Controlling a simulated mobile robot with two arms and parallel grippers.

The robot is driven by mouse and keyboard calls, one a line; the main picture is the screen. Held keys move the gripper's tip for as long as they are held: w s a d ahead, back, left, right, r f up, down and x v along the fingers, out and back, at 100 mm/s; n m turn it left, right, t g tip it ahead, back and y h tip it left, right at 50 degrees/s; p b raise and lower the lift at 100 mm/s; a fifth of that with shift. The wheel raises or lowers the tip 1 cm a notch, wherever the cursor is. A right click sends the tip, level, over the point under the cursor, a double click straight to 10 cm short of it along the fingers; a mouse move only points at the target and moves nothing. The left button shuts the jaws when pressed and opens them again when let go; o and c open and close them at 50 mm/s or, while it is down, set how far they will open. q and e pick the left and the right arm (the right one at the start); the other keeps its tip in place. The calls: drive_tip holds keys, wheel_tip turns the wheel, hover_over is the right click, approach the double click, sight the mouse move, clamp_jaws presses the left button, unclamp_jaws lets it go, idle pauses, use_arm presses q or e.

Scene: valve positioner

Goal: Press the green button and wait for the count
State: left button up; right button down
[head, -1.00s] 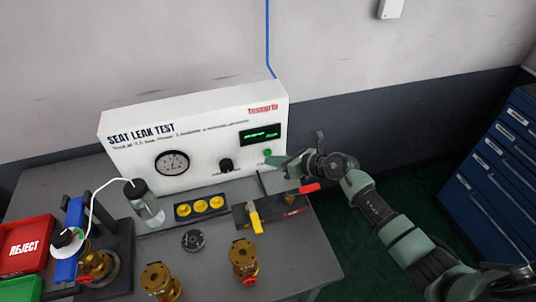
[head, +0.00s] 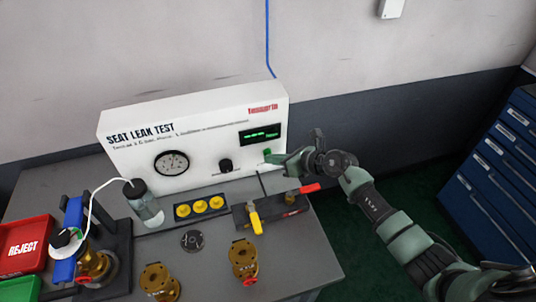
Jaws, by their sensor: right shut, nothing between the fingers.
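The green button (head: 267,152) is on the right end of the white seat leak test panel (head: 200,145), below a small display (head: 260,134) with green characters too small to read. My right gripper (head: 278,161) is shut and empty, its fingertips at the button's lower right. I cannot tell whether the tips touch the button. My left gripper is not in view.
A black gauge (head: 171,163) and a dark knob (head: 225,166) are on the panel. A water bottle (head: 145,205), yellow caps (head: 201,206), a yellow-handled valve (head: 255,219), brass valves (head: 243,259) and a red reject bin (head: 25,245) stand on the grey table.

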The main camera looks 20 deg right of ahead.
drive_tip(key=shift+w, duration=0.15)
drive_tip(key=shift+r, duration=0.1)
idle(0.3)
drive_tip(key=shift+s+p, duration=0.55)
drive_tip(key=shift+s, duration=0.35)
drive_tip(key=s+p, duration=0.3)
drive_tip(key=s, duration=0.2)
drive_tip(key=shift+d, duration=0.1)
drive_tip(key=shift+d, duration=0.1)
